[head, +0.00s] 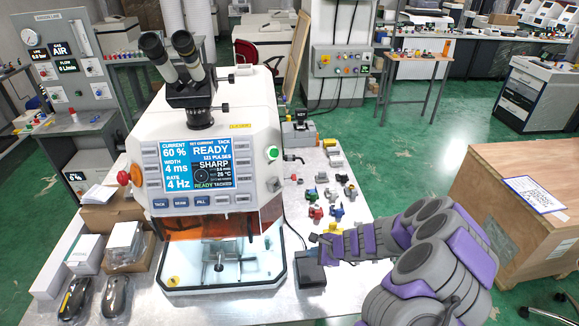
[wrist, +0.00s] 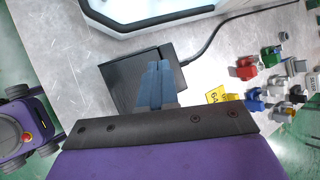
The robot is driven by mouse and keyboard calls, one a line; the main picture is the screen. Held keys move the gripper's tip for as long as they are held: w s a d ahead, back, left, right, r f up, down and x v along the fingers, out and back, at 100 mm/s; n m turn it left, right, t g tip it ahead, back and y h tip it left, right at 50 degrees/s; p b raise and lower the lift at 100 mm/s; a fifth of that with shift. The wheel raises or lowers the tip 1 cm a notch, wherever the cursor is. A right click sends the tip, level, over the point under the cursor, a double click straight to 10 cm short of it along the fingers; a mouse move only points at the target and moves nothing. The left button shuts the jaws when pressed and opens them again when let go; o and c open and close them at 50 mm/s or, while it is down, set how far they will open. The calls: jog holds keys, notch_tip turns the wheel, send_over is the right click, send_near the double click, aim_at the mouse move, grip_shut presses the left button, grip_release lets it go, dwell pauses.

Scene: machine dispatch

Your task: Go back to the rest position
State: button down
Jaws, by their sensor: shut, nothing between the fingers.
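My arm reaches in from the right in the head view, and its gripper (head: 318,240) is at the table's front, right of the white machine (head: 212,150). In the wrist view, the blue fingers of my gripper (wrist: 154,84) are together and empty. They appear above or against a black box (wrist: 125,80) with a cable. The box also shows in the head view (head: 309,272). I cannot tell whether the fingertips touch it. The machine's screen reads READY, 60 %, 4 ms and 4 Hz.
Several small coloured parts (head: 337,210) stand on the table right of the machine. Small boxes (head: 85,252) and two dark handheld devices (head: 115,296) lie at the left. A wooden crate (head: 515,215) stands at the right. Green floor (head: 400,160) is open behind my arm.

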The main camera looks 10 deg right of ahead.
jog(key=s+a+r+n+y, duration=0.25)
jog(key=a+r+n, duration=0.25)
jog(key=a+r, duration=0.5)
jog(key=s+a+r+n+g+b, duration=0.1)
jog(key=s+a+r+n+g, duration=0.3)
jog(key=s+r+n, duration=0.5)
jog(key=s+d+r+n+g+h, duration=0.1)
jog(key=s+d, duration=0.3)
jog(key=s, duration=0.6)
jog(key=s+d+r+n+g+h+b, duration=0.1)
jog(key=s+d+r+n+h, duration=0.1)
jog(key=s, duration=0.8)
jog(key=s+d+r+n+g+h, duration=0.1)
jog(key=s+d+h, duration=0.4)
jog(key=s, duration=0.5)
notch_tip(320, 180, up, 2)
jog(key=shift+d+n+b, duration=0.3)
jog(key=shift+d+n, duration=0.2)
jog(key=shift+d, duration=0.7)
